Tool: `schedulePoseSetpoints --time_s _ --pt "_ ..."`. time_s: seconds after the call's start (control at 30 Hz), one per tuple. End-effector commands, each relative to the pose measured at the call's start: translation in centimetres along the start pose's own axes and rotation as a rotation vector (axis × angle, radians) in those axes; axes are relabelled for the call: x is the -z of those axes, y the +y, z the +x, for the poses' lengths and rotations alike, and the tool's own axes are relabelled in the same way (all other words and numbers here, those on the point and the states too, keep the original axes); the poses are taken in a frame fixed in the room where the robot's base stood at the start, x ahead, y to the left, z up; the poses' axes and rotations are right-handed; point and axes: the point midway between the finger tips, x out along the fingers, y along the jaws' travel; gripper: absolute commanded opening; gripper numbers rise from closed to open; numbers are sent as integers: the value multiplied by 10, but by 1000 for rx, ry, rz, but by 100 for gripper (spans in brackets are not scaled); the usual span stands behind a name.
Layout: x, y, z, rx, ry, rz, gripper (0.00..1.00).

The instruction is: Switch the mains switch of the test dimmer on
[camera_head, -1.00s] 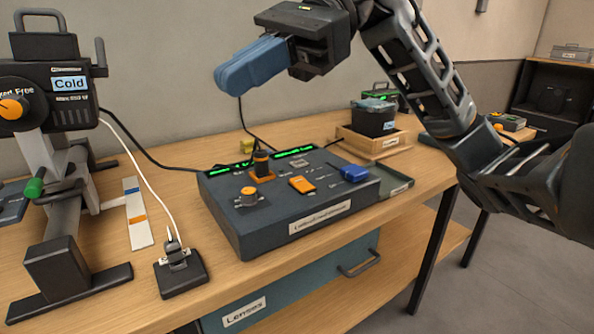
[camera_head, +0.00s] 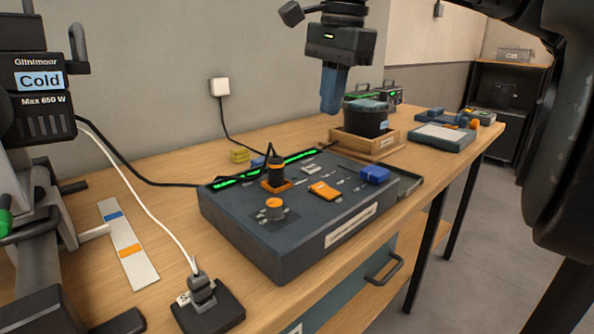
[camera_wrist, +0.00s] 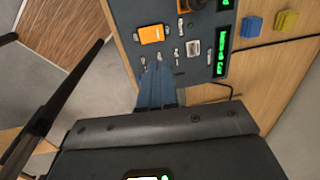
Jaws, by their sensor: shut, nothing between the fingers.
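The test dimmer is most likely the dark grey sloped console (camera_head: 260,243) on the bench, with a green lit strip along its back edge. Its top carries an orange rocker (camera_head: 324,190), an orange knob (camera_head: 275,207), a blue block (camera_head: 374,174) and several small metal levers. I cannot read which one is the mains switch. My gripper (camera_head: 332,108) is shut and empty, its blue fingers pointing down, above and behind the console's right part. In the wrist view the fingers (camera_wrist: 157,68) overlap the panel near small levers, beside the orange rocker (camera_wrist: 151,34).
A black plug stands in the console near the knob, with a cable to the wall socket (camera_head: 220,88). A wooden tray (camera_head: 368,143) holding a dark tub stands behind right. A lamp stand (camera_head: 40,130) fills the left, with a small black socket base (camera_head: 208,305) near it.

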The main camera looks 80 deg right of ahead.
Motion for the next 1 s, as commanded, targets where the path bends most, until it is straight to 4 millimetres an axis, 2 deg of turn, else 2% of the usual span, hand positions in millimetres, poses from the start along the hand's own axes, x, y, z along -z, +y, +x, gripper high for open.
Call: schedulePoseSetpoints --time_s 0.33,0.47,0.67,1.0 --pt "2 0 0 -2 8 2 0" --pt "2 1 6 -2 7 2 0" --pt "2 1 38 -3 5 1 0" --pt "2 1 104 -2 5 1 0"
